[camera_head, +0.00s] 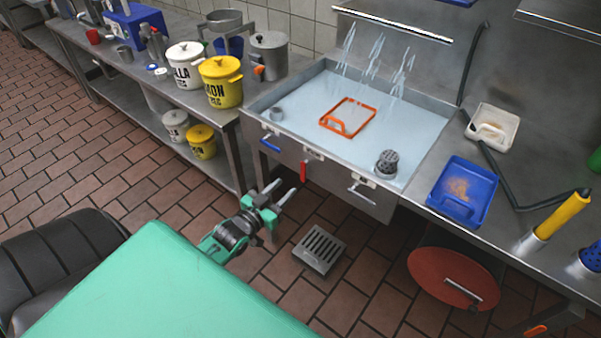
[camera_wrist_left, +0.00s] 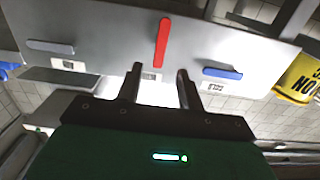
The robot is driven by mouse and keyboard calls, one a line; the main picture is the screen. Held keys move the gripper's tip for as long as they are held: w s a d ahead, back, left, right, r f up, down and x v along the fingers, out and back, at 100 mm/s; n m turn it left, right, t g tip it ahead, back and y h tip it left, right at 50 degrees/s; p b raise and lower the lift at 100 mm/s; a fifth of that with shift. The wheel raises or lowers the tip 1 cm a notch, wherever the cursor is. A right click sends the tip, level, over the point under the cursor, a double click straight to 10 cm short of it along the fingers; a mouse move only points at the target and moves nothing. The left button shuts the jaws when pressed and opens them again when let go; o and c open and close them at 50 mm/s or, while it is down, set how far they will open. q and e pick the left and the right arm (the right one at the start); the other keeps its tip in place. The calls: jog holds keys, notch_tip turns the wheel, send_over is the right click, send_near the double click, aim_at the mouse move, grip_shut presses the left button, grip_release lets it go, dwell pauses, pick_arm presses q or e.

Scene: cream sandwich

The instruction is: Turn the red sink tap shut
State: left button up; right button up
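The red tap handle (camera_head: 303,171) hangs roughly vertically from the front panel of the sink (camera_head: 330,170). It also shows in the left wrist view (camera_wrist_left: 161,43), upright, beyond and between the fingertips. My left gripper (camera_head: 284,192) is just below and left of the handle in the head view, apart from it. In the left wrist view my left gripper (camera_wrist_left: 158,78) has its two fingers apart with nothing between them. White water streams (camera_head: 372,60) fall from the bar above the sink. My right gripper is not in view.
A blue handle (camera_head: 269,144) and a pale handle (camera_head: 361,191) flank the red one on the panel. An orange-rimmed basket (camera_head: 347,128) sits in the sink. A blue tray (camera_head: 440,205) is on the right counter. A floor drain (camera_head: 319,248) lies below my gripper.

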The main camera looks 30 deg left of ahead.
aim_at(303, 171)
pick_arm(q)
jog(key=w, duration=0.7)
jog(key=shift+w+d, duration=0.2)
jog(key=shift+d, duration=0.1)
jog(key=shift+w, duration=0.5)
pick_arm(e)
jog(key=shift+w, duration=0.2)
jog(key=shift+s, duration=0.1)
pick_arm(q)
jog(key=shift+c, duration=0.7)
jog(key=c, duration=0.7)
jog(key=shift+s+p, duration=0.1)
jog(key=shift+p, duration=0.3)
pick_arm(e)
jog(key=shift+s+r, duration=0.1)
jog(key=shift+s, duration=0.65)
